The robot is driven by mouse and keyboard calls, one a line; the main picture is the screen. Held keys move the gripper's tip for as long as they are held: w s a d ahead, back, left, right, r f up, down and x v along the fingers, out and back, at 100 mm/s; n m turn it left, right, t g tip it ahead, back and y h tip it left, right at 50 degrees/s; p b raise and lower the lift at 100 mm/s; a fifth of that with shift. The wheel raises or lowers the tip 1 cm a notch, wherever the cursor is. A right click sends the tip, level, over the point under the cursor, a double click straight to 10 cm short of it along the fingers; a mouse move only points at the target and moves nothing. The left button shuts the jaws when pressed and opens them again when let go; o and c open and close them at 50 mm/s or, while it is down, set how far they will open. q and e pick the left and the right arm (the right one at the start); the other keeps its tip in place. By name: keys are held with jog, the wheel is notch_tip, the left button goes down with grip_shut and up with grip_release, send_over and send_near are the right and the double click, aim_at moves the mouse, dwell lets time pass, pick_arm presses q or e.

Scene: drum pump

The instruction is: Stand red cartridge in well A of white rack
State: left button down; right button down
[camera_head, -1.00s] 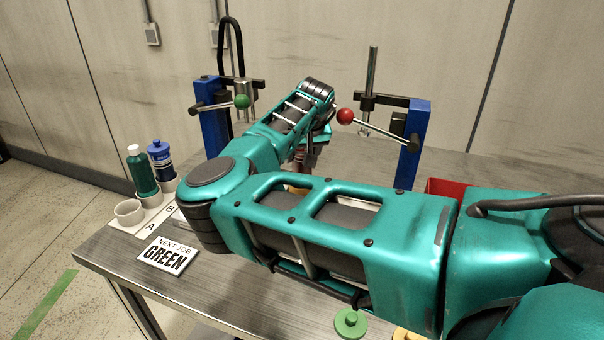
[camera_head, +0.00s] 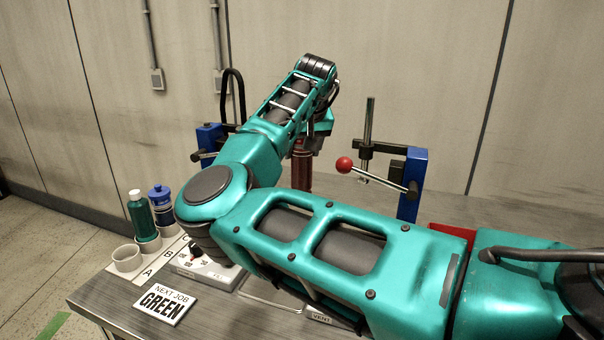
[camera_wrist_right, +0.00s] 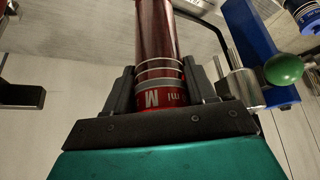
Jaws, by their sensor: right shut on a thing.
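My right gripper (camera_head: 304,147) is shut on the red cartridge (camera_head: 302,172), which hangs upright below it, partly behind my arm. In the right wrist view the fingers (camera_wrist_right: 161,88) clasp the cartridge (camera_wrist_right: 157,35) around its lettered end. The white rack (camera_head: 172,249) is at the left of the table. Its well A (camera_head: 127,259) is an empty white cup at the front. A green cartridge (camera_head: 141,215) stands in well B and a blue one (camera_head: 161,204) in well C. My left gripper is out of view.
A control box with a black knob (camera_head: 197,252) sits beside the rack. A NEXT JOB GREEN sign (camera_head: 162,304) lies in front. Blue pump stands (camera_head: 411,186) are behind my arm, one with a red-ball lever (camera_head: 344,164). A red bin (camera_head: 452,232) is partly hidden at right.

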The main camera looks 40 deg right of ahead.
notch_tip(320, 180, up, 7)
jog(key=shift+r, duration=0.1)
dwell(0.3)
